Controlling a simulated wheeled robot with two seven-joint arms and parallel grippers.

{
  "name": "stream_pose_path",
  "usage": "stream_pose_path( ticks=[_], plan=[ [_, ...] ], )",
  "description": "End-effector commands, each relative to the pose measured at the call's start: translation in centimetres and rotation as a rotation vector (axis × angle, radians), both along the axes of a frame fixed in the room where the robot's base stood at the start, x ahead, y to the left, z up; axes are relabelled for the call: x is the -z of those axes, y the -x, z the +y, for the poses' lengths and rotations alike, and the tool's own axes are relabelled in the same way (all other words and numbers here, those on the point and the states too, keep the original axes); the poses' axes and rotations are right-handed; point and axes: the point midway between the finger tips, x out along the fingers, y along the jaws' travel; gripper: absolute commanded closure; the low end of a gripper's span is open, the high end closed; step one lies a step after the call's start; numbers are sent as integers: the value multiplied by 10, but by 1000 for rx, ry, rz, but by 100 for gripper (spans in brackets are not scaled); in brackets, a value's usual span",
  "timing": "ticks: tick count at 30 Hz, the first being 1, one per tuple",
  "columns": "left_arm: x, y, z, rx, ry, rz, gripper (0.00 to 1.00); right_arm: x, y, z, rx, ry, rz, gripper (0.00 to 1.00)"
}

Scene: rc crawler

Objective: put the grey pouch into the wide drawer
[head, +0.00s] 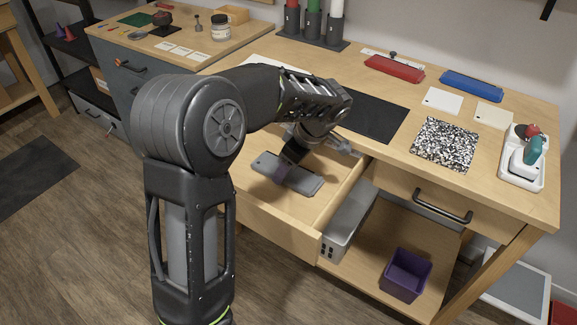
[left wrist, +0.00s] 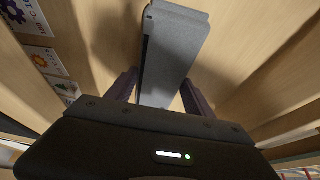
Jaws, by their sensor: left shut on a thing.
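The grey pouch (head: 300,179) is a flat, long grey block in the head view, over the inside of the open wide drawer (head: 285,230). My left gripper (head: 284,169) reaches down over the drawer and is shut on the pouch. In the left wrist view the pouch (left wrist: 175,50) sits between the dark fingers of the gripper (left wrist: 160,92) and extends away from them, with wood behind it. I cannot tell whether the pouch touches the drawer floor. My arm hides part of the drawer's left side. My right gripper is not in view.
The desk top (head: 385,165) above holds a dark mat (head: 375,117), a red case (head: 394,69), a blue case (head: 471,86) and a speckled sheet (head: 445,144). A closed drawer with a black handle (head: 442,208) is at right. A purple bin (head: 405,275) stands on the lower shelf.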

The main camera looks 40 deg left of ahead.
Motion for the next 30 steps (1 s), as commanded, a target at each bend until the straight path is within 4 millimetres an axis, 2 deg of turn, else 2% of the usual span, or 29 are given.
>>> stream_pose_path(
  ticks=[7,8,15,24,30],
  plan=[
    [2,0,0,0,0,0,79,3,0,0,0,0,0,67],
    [2,0,0,0,0,0,38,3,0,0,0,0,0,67],
    [1,0,0,0,0,0,19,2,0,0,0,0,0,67],
    [0,0,0,0,0,0,17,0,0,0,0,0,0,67],
    [-15,-1,-6,2,0,-2,17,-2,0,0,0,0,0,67]
  ],
)
